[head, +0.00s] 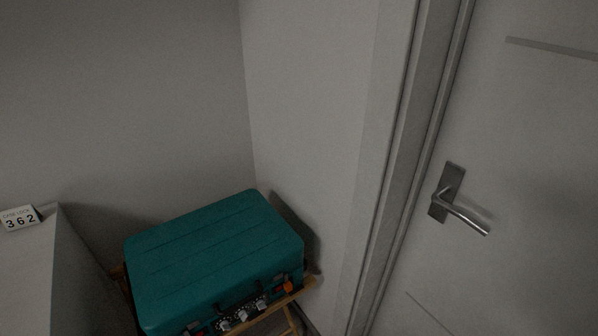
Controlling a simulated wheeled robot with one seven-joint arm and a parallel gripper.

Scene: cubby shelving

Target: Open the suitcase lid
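A teal suitcase (215,255) lies flat in the head view, low and left of centre, with its lid closed. Its front side, with a dark handle and metal latches (240,312), faces the bottom of the picture. The suitcase rests on a wooden stand (293,318), of which only parts of the frame show. My gripper is not in view.
A grey-white cabinet or counter (35,270) stands left of the suitcase, with a small sign reading 362 (19,218) on it. A wall is close behind and right of the suitcase. A door with a metal lever handle (460,207) is at the right.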

